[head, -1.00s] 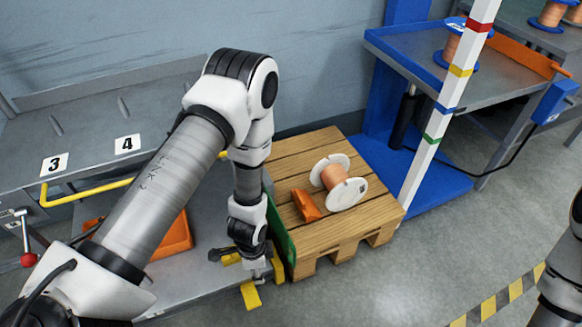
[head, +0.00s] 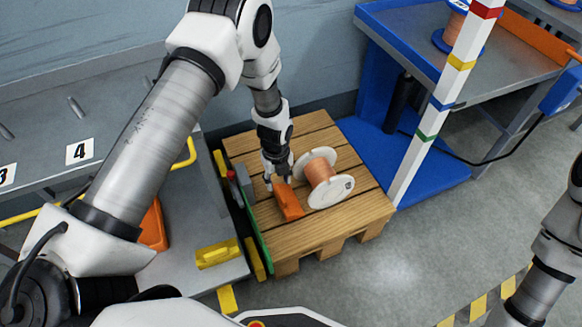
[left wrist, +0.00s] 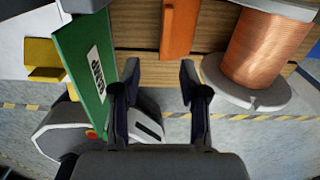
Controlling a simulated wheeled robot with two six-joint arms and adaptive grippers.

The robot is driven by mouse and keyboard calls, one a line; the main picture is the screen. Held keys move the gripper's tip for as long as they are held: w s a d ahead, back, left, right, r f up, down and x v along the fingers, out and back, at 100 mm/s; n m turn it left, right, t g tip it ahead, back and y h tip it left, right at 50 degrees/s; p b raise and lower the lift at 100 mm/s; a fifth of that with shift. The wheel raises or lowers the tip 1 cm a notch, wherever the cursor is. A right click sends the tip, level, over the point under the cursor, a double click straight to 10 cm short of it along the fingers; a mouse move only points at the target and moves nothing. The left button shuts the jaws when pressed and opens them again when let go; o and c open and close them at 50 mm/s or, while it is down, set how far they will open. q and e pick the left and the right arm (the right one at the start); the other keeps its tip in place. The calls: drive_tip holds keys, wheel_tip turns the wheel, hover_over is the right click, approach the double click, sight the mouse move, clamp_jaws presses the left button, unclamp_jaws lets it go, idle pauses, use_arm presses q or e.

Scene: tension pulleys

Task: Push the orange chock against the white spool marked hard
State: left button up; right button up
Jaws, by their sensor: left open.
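The orange chock (head: 288,201) lies on the wooden pallet (head: 315,236), just left of the white spool (head: 331,192) wound with copper wire. In the left wrist view the chock (left wrist: 179,28) and the spool (left wrist: 262,48) show a strip of wood between them. My left gripper (head: 279,182) is low over the pallet at the chock's back end. In the left wrist view its open, empty fingers (left wrist: 158,75) point toward the chock, the right finger nearly in line with it. The spool's small label is too small to read. My right gripper is out of view.
A green board (left wrist: 84,65) with a white label stands along the pallet's left edge, close to my left gripper. A striped post (head: 436,110) and blue base (head: 410,172) stand right of the pallet. Bare floor lies in front.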

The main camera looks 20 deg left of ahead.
sight(281, 194)
use_arm(q)
drive_tip(key=f, duration=0.1)
drive_tip(key=w+f+b, duration=0.1)
drive_tip(key=shift+w+f, duration=0.3)
drive_tip(key=shift+f, duration=0.3)
drive_tip(key=shift+s+b, duration=0.1)
drive_tip(key=shift+b, duration=0.2)
wheel_tip(281, 194, down, 7)
drive_tip(key=b, duration=0.3)
drive_tip(key=shift+f, duration=0.15)
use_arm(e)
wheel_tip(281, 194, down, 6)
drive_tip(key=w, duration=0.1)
use_arm(q)
clamp_jaws()
